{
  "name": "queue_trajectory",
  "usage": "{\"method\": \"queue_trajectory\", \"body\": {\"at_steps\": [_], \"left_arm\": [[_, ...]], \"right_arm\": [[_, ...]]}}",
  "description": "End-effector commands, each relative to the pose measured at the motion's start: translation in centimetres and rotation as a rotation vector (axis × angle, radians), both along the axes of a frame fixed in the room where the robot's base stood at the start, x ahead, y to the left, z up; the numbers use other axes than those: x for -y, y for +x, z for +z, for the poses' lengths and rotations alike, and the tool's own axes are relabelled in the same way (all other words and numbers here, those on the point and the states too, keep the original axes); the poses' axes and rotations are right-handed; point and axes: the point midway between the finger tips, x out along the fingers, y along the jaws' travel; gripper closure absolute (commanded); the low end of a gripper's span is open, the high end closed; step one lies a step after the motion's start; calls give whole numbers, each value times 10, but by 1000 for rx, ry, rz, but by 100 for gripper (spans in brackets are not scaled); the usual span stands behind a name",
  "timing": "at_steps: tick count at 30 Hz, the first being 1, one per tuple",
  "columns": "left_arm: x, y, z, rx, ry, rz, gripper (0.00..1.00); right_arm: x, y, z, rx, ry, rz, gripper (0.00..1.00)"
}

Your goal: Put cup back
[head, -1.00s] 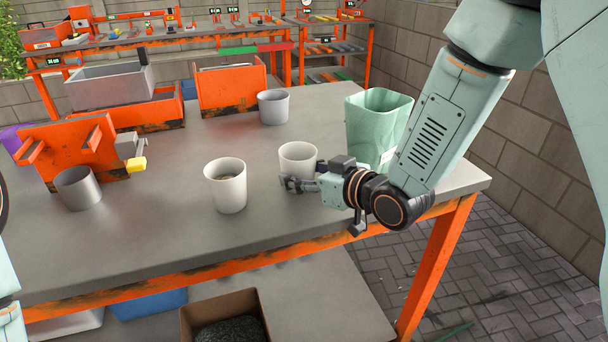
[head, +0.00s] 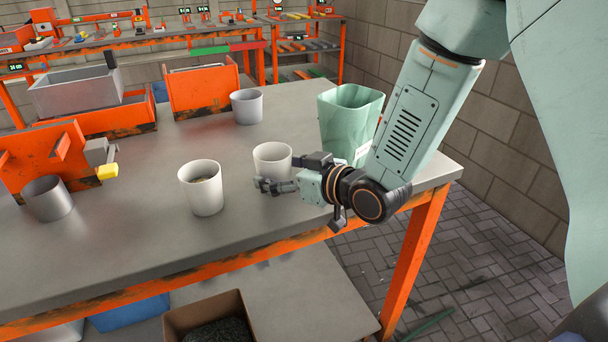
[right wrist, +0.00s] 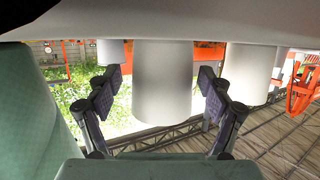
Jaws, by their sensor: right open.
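A white cup (head: 272,154) stands upright on the grey table. My right gripper (head: 268,186) is open and low at its near right side. In the right wrist view, which looks upside down, this cup (right wrist: 162,100) appears between the spread fingers of the gripper (right wrist: 158,84). Gaps show on both sides; I cannot tell how far it lies within the fingers. A second white cup (head: 204,198), with something inside, stands to its left. A grey cup (head: 247,108) stands farther back, and a darker grey cup (head: 47,199) is at the left. My left gripper is not in view.
A pale green bin (head: 343,122) stands right behind my right gripper. Orange racks (head: 202,92) and a grey tray (head: 75,93) stand at the back left. The table's orange front edge (head: 215,267) is close. A brown box (head: 215,312) sits on the lower shelf.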

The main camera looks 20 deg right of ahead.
Motion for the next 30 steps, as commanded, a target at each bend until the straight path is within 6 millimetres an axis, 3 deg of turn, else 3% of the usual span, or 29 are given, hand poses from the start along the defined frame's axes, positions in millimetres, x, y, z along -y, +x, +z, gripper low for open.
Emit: {"method": "queue_trajectory", "body": {"at_steps": [12, 30], "left_arm": [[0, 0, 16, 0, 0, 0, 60], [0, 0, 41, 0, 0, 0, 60]], "right_arm": [[21, -48, 18, -2, 7, -2, 20], [41, -88, 31, -5, 3, -4, 20]]}}
